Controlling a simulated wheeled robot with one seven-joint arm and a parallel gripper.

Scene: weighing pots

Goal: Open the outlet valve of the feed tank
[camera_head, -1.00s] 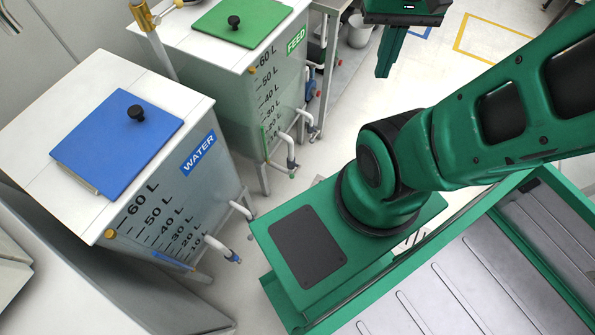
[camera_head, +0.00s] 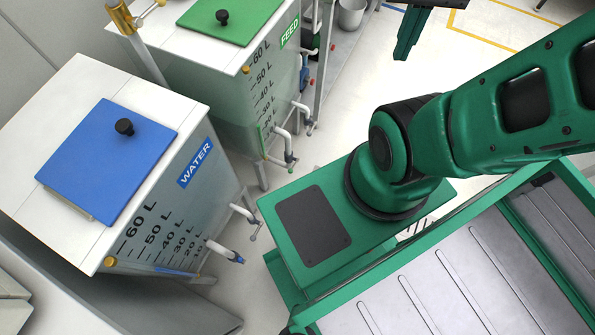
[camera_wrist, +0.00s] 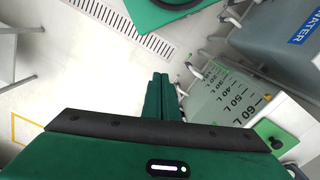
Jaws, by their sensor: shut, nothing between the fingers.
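The feed tank (camera_head: 232,84) is a translucent box with a litre scale, a green lid (camera_head: 228,20) and a green FEED label (camera_head: 289,32). It stands at the upper middle of the head view. A white outlet pipe with a grey fitting (camera_head: 289,157) comes off its low right side; the valve handle's position is too small to tell. In the wrist view the feed tank (camera_wrist: 228,98) appears upside down at right. My gripper (camera_head: 402,53) is at the top of the head view, apart from the tank and to its right. Its fingers (camera_wrist: 160,76) are shut and empty.
The water tank (camera_head: 170,215), with a blue lid (camera_head: 110,158) and its own pipes, stands nearer at left. A grey bucket (camera_head: 351,15) is behind the feed tank. Open floor (camera_head: 345,110) lies between the feed tank and my gripper. A floor drain (camera_wrist: 125,28) shows in the wrist view.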

